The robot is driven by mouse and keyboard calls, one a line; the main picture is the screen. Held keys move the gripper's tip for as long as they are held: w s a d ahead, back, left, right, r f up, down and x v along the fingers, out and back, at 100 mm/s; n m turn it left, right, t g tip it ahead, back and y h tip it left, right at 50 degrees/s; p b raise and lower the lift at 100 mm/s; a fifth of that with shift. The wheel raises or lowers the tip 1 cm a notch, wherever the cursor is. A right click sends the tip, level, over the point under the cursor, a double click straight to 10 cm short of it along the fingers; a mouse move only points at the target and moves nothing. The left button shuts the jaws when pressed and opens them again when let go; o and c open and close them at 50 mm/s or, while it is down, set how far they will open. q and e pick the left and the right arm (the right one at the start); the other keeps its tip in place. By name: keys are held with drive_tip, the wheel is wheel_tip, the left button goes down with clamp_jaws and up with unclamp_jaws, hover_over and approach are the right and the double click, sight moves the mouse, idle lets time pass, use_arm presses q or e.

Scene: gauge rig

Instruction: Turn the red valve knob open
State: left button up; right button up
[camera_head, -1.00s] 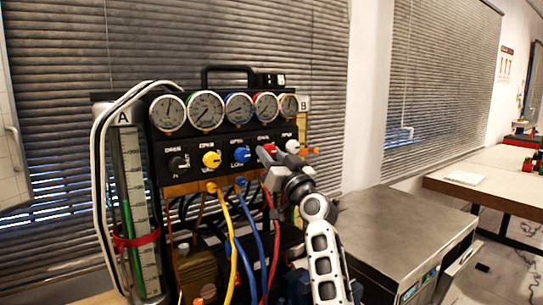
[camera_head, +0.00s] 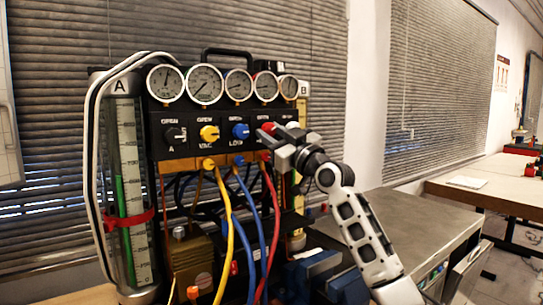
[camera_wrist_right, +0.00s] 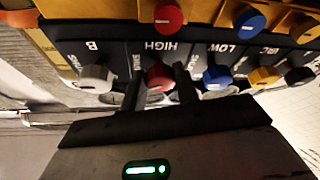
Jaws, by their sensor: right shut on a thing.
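The red valve knob (camera_head: 268,127), marked HIGH, is on the black valve panel (camera_head: 190,148) below the row of gauges. The knob's pointer direction is hard to tell. My left gripper is out of view.
A blue knob (camera_head: 240,131), a yellow knob (camera_head: 209,132) and a black knob (camera_head: 175,134) stand left of the red one; a white knob (camera_wrist_right: 95,77) is on its other side. Yellow, blue and red hoses hang below. A metal-topped cabinet (camera_head: 400,235) stands at right.

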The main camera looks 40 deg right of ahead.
drive_tip(key=n+y+b, duration=0.1)
drive_tip(key=n, duration=0.1)
drive_tip(key=n+b, duration=0.1)
drive_tip(key=n, duration=0.1)
drive_tip(key=shift+d+f+g+y, duration=0.2)
drive_tip(key=shift+g+y, duration=0.1)
drive_tip(key=shift+y, duration=0.1)
drive_tip(key=n, duration=0.1)
drive_tip(key=n+y+b, duration=0.1)
drive_tip(key=n+g, duration=0.1)
drive_tip(key=shift+r+n+b, duration=0.25)
drive_tip(key=shift+n+b, duration=0.05)
drive_tip(key=n+g+y, duration=0.1)
drive_tip(key=n, duration=0.2)
drive_tip(key=shift+r, duration=0.2)
drive_tip(key=n+g+p, duration=0.1)
drive_tip(key=n, duration=0.2)
drive_tip(key=shift+r+y, duration=0.1)
drive_tip(key=shift+y, duration=0.2)
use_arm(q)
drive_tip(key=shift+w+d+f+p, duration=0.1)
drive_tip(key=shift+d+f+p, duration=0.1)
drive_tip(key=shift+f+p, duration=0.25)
use_arm(e)
drive_tip(key=shift+n+g, duration=0.5)
drive_tip(key=shift+n, duration=0.4)
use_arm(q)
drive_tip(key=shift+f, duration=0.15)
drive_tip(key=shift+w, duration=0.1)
